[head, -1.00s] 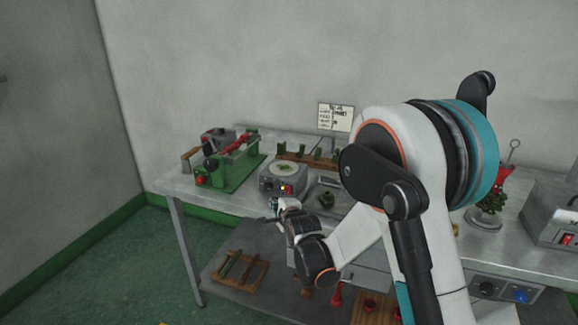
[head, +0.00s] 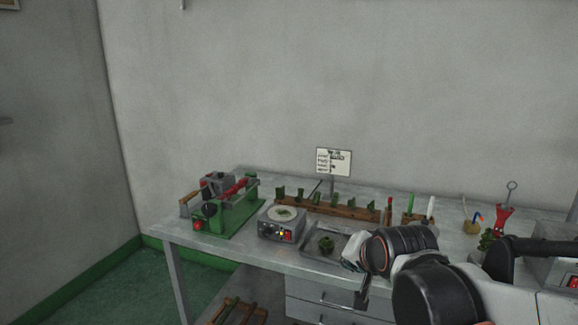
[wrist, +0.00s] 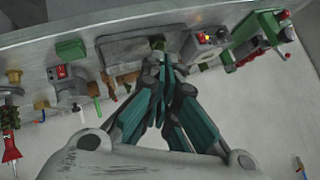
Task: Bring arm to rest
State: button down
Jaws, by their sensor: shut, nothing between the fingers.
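My arm (head: 435,285) is folded low at the right of the head view, in front of the bench. My gripper shows in the wrist view (wrist: 165,68), with its teal fingers brought together and nothing between them. In the head view its fingers are hard to make out, beyond the white wrist part near the shallow tray. The gripper appears in front of the tray (head: 311,252), which holds a small green piece (head: 326,244). I cannot tell its height over the bench.
The metal bench (head: 215,243) carries a green press (head: 229,217) at left, a grey heater box (head: 267,230), a wooden rack (head: 345,209) of green pieces and a sign (head: 334,161). A plant and red-topped tool (head: 503,217) stand at right. Open floor lies left.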

jog(key=s+d+f+n+g, duration=0.1)
jog(key=s+d+n, duration=0.2)
jog(key=s, duration=0.6)
jog(key=s+d+f+n+g+h, duration=0.1)
jog(key=s+d+f+n, duration=0.1)
jog(key=s, duration=0.8)
jog(key=shift+s+d+n+g, duration=0.25)
jog(key=shift+d+n+g, duration=0.15)
jog(key=shift+d+n, duration=0.3)
